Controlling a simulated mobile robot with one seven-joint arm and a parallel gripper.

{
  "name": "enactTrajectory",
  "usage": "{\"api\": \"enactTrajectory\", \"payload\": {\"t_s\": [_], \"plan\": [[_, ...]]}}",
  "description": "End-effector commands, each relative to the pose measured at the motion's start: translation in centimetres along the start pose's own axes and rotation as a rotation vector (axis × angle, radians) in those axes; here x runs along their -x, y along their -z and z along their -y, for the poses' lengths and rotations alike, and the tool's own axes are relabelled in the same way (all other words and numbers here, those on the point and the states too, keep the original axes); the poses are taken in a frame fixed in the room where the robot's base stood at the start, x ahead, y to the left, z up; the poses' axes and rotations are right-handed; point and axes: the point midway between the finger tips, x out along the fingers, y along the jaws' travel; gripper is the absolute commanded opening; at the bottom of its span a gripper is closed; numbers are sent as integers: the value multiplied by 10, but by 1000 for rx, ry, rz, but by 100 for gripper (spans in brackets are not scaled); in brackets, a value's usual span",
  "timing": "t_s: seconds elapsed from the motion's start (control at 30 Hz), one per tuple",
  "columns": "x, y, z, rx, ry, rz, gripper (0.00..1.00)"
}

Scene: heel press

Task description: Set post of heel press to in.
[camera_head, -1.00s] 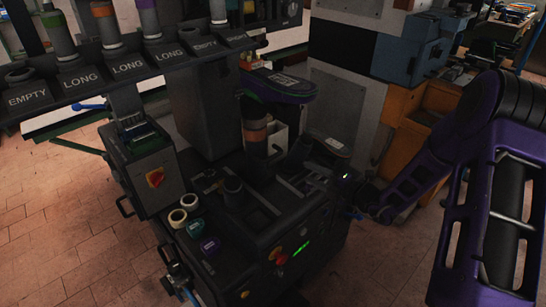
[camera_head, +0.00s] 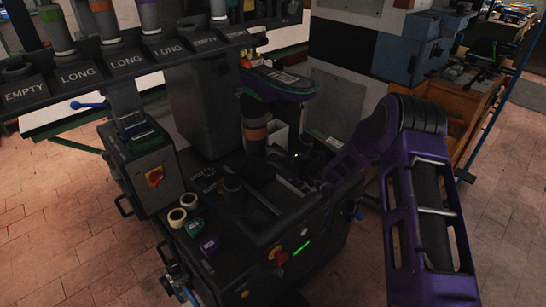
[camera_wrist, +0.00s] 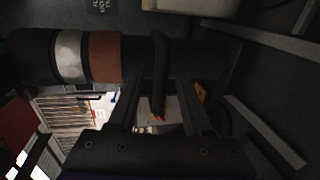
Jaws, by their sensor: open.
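The heel press (camera_head: 215,105) stands in the middle of the head view. Its black post with grey and orange bands (camera_head: 254,134) is upright under the purple-edged head (camera_head: 282,82). In the wrist view the banded post (camera_wrist: 103,58) lies across the top of the picture. A dark, bar-like handle (camera_wrist: 159,70) sticks out from it. My gripper (camera_wrist: 160,90) is open, with its fingers on either side of this handle; I cannot tell whether they touch it. In the head view my gripper is dark and hard to make out, just right of the post.
A rack of labelled holders (camera_head: 125,62) hangs over the left side. A control box (camera_head: 150,170) with a red-yellow switch and several tape-like rolls (camera_head: 185,215) sit at the front left. Rails on the press bed (camera_wrist: 270,130) run close to my gripper. Open floor lies at the right.

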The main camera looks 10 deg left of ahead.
Motion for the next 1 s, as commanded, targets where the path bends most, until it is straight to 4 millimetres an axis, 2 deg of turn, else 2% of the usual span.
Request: {"api": "enactTrajectory", "payload": {"t_s": [0.3,0.5,0.6,1.0], "plan": [[-3,0,0,0,0,1,50],[-3,0,0,0,0,1,14],[-3,0,0,0,0,1,0],[-2,0,0,0,-1,0,0]]}}
